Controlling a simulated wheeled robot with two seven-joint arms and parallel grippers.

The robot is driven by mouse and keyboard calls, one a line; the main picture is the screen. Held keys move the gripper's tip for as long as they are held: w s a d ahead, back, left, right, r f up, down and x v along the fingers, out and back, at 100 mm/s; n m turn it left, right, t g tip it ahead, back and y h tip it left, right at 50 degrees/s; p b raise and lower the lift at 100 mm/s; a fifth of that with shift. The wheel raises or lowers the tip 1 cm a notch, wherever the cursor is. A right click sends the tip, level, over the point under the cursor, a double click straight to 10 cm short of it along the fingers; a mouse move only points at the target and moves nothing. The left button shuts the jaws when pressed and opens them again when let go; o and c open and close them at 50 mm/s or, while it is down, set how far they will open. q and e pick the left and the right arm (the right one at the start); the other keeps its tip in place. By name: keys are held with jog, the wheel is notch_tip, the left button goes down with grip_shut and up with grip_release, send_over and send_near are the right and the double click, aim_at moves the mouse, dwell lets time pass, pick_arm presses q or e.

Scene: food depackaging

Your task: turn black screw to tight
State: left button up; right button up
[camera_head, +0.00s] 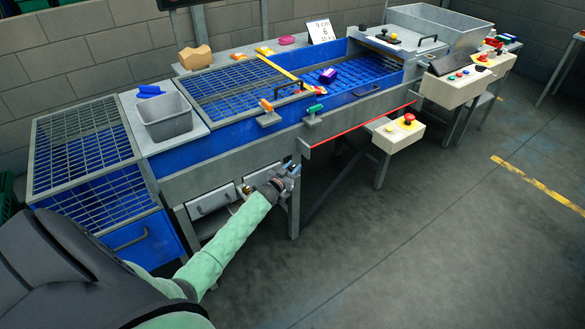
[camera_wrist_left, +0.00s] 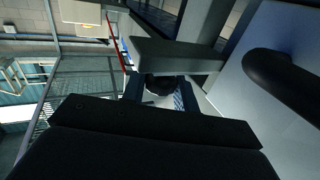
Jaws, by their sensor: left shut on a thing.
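My left gripper (camera_head: 291,171) reaches from the lower left to the front leg of the machine, just below the frame's lower rail and right of the drawers. In the left wrist view my left gripper (camera_wrist_left: 160,92) has its two fingers on either side of a dark rounded knob, which looks like the black screw (camera_wrist_left: 159,85). The gripper is shut on it, close against the grey metal frame. The screw is small and mostly hidden by the gripper in the head view. Whether it is tight cannot be told. My right gripper is not in view.
Metal drawers (camera_head: 212,201) sit left of the gripper, and a dark curved handle (camera_wrist_left: 285,85) is close by in the wrist view. The blue machine trough (camera_head: 236,143) is above. A red bar (camera_head: 355,126) runs along the front.

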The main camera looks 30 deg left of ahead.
aim_at(290, 170)
pick_arm(q)
jog(key=shift+r, duration=0.1)
jog(key=o, duration=0.9)
jog(key=shift+o, duration=0.2)
jog(key=shift+s, duration=0.45)
jog(key=s, duration=0.2)
jog(key=s+b, duration=0.1)
jog(key=s, duration=0.2)
jog(key=shift+s+d+f, duration=0.1)
jog(key=shift+s+f, duration=0.05)
jog(key=shift+f, duration=0.05)
jog(key=shift+s+r+b, duration=0.15)
jog(key=shift+s+b, duration=0.15)
jog(key=shift+s, duration=0.5)
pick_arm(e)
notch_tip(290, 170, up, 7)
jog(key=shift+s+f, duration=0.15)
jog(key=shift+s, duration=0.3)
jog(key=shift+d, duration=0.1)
